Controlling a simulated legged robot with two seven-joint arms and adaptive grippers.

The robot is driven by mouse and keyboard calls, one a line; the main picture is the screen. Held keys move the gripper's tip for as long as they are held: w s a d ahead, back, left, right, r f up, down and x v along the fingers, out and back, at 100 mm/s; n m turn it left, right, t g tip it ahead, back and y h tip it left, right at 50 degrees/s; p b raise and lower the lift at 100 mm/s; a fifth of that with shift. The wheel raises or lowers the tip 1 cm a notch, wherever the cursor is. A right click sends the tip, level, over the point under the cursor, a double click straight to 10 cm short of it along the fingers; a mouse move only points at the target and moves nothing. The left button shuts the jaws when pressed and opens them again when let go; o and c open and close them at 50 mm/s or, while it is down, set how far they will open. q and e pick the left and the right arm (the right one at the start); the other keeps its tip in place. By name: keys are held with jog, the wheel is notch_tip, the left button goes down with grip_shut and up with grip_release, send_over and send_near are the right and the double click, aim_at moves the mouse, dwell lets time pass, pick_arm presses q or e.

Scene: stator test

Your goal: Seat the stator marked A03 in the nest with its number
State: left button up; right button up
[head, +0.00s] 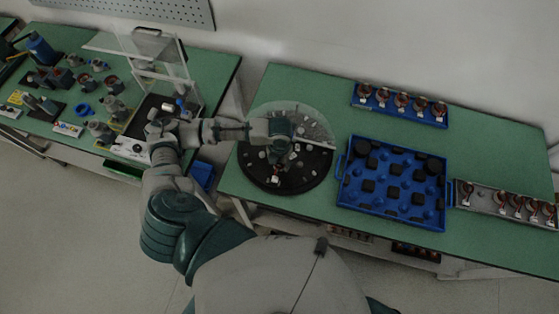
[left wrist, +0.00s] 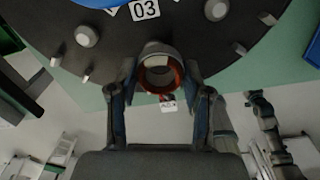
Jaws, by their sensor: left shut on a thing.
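My left gripper (head: 279,158) is over the front part of a round black dial (head: 256,178). In the left wrist view the gripper (left wrist: 160,72) is shut on a stator (left wrist: 153,52), a grey ring with a copper-coloured inside. A small white tag (left wrist: 168,106) hangs at the stator; its print is too small to read surely. The dial (left wrist: 110,38) fills the top of that view, and a white plate marked 03 (left wrist: 145,9) lies on it just beyond the stator. I cannot tell whether the stator touches the dial. My right gripper is not in view.
A clear disc (head: 305,112) covers the dial's back part. A blue tray (head: 343,198) with black blocks stands right of the dial. A blue rack (head: 400,112) and a grey rack (head: 480,205) hold several stators. A cluttered bench (head: 215,70) is at the left.

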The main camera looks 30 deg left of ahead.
pick_arm(q)
jog(key=shift+a, duration=0.2)
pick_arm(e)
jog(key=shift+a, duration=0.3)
pick_arm(q)
jog(key=shift+d+f, duration=0.2)
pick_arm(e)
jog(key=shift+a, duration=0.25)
pick_arm(q)
jog(key=shift+f, duration=0.25)
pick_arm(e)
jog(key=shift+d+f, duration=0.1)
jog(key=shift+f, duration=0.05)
pick_arm(q)
jog(key=shift+a+f, duration=0.2)
jog(key=shift+f, duration=0.25)
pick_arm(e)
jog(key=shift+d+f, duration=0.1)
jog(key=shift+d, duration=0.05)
pick_arm(q)
jog(key=shift+a+f, duration=0.1)
jog(key=shift+f, duration=0.3)
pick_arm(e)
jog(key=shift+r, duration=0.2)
pick_arm(q)
jog(key=o, duration=1.3)
